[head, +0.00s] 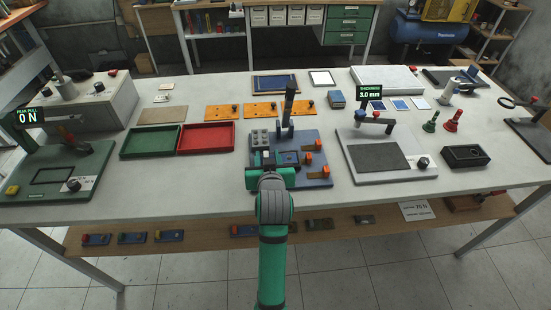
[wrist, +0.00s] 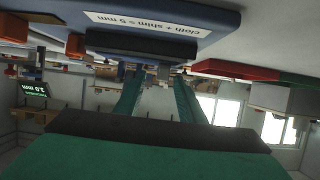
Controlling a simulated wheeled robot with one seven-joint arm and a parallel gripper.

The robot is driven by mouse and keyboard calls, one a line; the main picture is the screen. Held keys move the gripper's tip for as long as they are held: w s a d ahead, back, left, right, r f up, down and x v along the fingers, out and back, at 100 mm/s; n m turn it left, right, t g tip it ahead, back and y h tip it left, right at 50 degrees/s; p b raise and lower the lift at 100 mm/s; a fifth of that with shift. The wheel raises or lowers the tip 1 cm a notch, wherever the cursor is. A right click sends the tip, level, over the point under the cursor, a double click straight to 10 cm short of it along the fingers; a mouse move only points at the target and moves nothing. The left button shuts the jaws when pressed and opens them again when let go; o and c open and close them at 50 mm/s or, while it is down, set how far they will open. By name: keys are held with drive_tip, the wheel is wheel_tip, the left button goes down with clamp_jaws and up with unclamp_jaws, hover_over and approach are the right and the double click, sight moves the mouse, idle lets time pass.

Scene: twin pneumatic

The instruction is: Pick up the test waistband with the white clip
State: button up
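My gripper (wrist: 157,85) shows in the wrist view as two green fingers standing apart, with nothing seen between them. In the head view my arm reaches over the front edge of the table to the blue fixture (head: 322,147), and the fingertips are hard to make out. I cannot clearly pick out a test waistband with a white clip. Small blue pieces with coloured parts, such as one at the left (head: 97,239), lie on the lower shelf (head: 205,246). They are too small to tell whether any is a waistband.
A green tray (head: 150,154) and a red tray (head: 206,150) lie left of the fixture. A thickness gauge (head: 398,175) reading 3.0 mm stands to its right. A pull tester (head: 32,183) reading 0 N is at far left. A black box (head: 465,156) sits right.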

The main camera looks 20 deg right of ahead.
sight(266, 153)
drive_tip(key=shift+x, duration=1.8)
drive_tip(key=shift+w+a+r, duration=0.1)
drive_tip(key=shift+a, duration=0.1)
clamp_jaws()
drive_tip(key=shift+d, duration=0.1)
